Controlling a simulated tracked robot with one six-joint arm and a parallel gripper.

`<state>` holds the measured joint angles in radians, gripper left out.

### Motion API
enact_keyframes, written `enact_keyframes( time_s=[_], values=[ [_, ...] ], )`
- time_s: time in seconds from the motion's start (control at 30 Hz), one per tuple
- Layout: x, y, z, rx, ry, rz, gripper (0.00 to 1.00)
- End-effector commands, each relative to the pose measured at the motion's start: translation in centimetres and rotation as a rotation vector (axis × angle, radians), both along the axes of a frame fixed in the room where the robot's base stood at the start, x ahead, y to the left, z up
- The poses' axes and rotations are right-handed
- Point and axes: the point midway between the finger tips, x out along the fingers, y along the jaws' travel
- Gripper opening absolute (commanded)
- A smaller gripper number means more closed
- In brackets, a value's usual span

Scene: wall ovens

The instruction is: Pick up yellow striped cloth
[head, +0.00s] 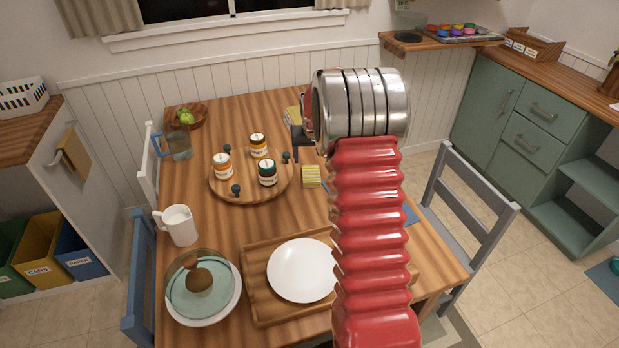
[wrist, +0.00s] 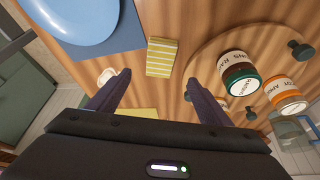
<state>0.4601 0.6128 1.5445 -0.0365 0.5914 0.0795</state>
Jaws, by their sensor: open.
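The yellow striped cloth (head: 312,177) is a small folded rectangle lying on the wooden table, just right of the round wooden turntable. In the wrist view the cloth (wrist: 162,57) lies ahead of my gripper (wrist: 159,79), roughly in line with the space between the fingertips. The fingers are spread apart with nothing between them. In the head view my gripper is largely hidden behind my arm, with only a dark part of it showing beyond the cloth. I cannot tell its exact height above the table.
The turntable (head: 223,191) holds several jars and dark knobs close to the cloth. A blue plate (wrist: 84,17) on a blue mat and a white cup (wrist: 107,75) lie on the cloth's other side. A wooden tray (head: 262,305) with a white plate (head: 300,270) stands nearer.

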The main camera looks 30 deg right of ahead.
Motion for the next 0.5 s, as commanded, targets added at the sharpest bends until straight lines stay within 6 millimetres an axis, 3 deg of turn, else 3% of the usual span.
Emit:
enact_keyframes(
  time_s=[0.5],
  values=[
    [2.2, -1.2, -6.0, 0.0, 0.001, 0.0, 0.73]
  ],
)
